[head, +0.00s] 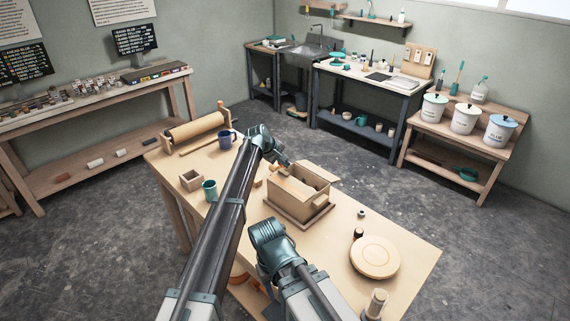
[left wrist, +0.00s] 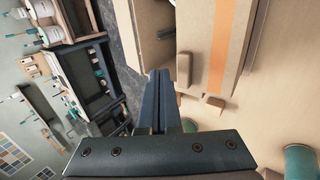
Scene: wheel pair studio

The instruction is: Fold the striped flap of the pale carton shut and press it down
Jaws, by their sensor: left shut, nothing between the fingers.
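The pale carton (head: 287,206) stands on a low wooden base on the table, its top at least partly open. One plain flap (head: 320,171) spreads outward at its back right side. The striped flap (left wrist: 232,45) shows in the left wrist view as a pale panel with an orange stripe; its exact angle is hard to tell. My left gripper (head: 287,163) is shut and empty at the carton's back left corner. Its dark fingers (left wrist: 162,88) show closed together beside the carton, apparently not touching the flap. My right gripper is not visible; only my right arm shows.
A teal cup (head: 209,190), a small open wooden box (head: 191,180) and a blue mug (head: 227,138) stand left of the carton. A round wooden turntable (head: 375,257) lies to the right. The table's right end is partly clear.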

